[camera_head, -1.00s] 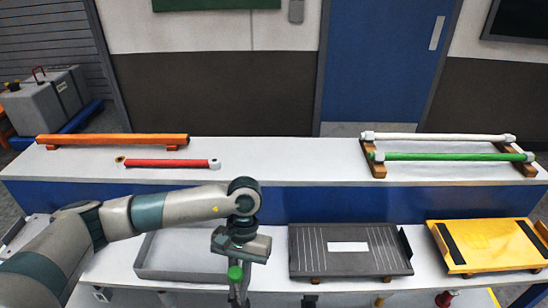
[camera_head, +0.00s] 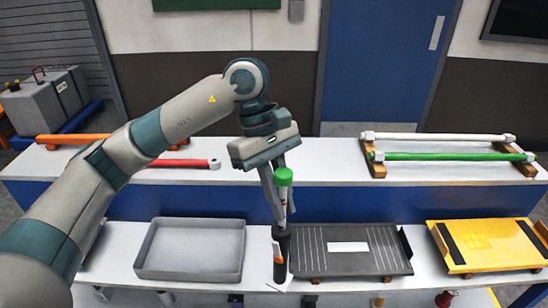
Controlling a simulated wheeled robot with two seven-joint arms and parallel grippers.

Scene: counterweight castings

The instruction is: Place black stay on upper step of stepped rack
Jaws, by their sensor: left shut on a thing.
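My left gripper (camera_head: 276,212) points down in front of the rack and is shut on the black stay (camera_head: 281,249). The stay hangs nearly upright, with a green end at the top, a pale, orange-marked section and a thick black lower part. It shows in front of the dark grooved plate's left edge. The gripper fingers hide part of it. The stepped rack is pale with a blue riser. Its upper step (camera_head: 300,172) is behind the stay, and its lower step (camera_head: 262,230) is below. My right gripper is not in view.
On the upper step lie an orange bar (camera_head: 60,139), a red rod (camera_head: 185,163), a white rod (camera_head: 440,137) and a green rod (camera_head: 450,156). Its middle is clear. The lower step holds a grey tray (camera_head: 150,262), a dark plate (camera_head: 375,250) and a yellow plate (camera_head: 490,240).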

